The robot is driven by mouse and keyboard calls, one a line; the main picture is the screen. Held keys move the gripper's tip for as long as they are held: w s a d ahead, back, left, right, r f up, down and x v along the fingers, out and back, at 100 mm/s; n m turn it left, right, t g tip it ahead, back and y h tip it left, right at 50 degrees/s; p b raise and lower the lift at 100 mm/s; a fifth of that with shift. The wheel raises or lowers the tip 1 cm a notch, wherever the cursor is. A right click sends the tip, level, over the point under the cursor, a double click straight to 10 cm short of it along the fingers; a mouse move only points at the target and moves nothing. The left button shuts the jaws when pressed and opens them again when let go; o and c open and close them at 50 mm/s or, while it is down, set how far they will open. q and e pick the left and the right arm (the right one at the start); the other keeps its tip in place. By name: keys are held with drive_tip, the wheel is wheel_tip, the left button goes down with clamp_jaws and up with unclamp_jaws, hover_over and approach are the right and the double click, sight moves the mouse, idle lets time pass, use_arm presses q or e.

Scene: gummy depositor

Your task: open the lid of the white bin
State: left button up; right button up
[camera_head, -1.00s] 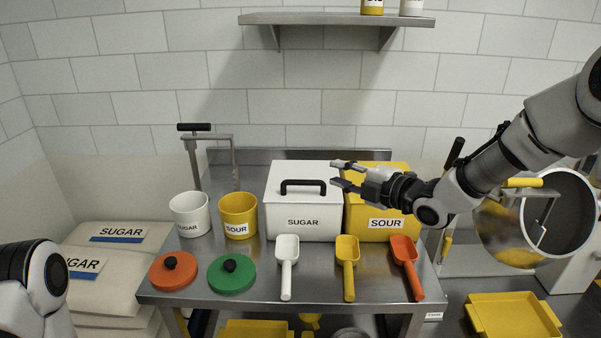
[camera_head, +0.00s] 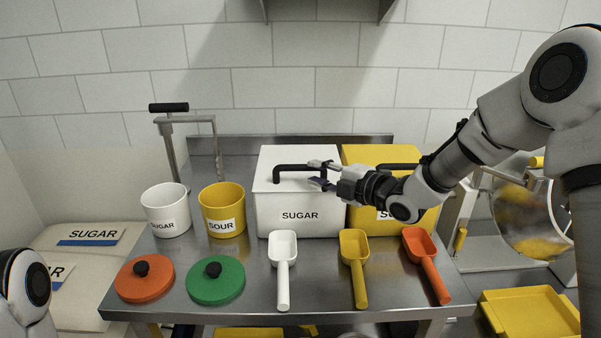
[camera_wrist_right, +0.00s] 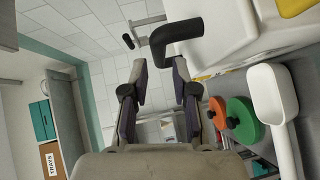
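The white bin (camera_head: 297,217) labelled SUGAR stands on the steel table, its white lid (camera_head: 295,160) shut, with a black bar handle (camera_head: 290,168) on top. My right gripper (camera_head: 322,174) reaches in from the right at the handle's right end. In the right wrist view its two fingers (camera_wrist_right: 160,75) are apart, and the black handle (camera_wrist_right: 176,42) lies just beyond the fingertips, nearer the right finger. I cannot tell if they touch. Of my left arm only a link shows at the left edge; its gripper is out of view.
The yellow SOUR bin (camera_head: 427,222) stands right beside the white bin, under my right forearm. White (camera_head: 166,211) and yellow (camera_head: 222,203) pots stand to the left. An orange lid (camera_head: 145,283), a green lid (camera_head: 216,287) and three scoops (camera_head: 283,262) lie in front.

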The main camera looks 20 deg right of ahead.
sight(303, 169)
drive_tip(key=p+x, duration=0.1)
drive_tip(key=x, duration=0.4)
drive_tip(key=shift+a, duration=0.1)
drive_tip(key=shift+w+a+f, duration=0.1)
drive_tip(key=shift+w, duration=0.25)
drive_tip(key=shift+s, duration=0.1)
drive_tip(key=shift+c, duration=0.4)
clamp_jaws()
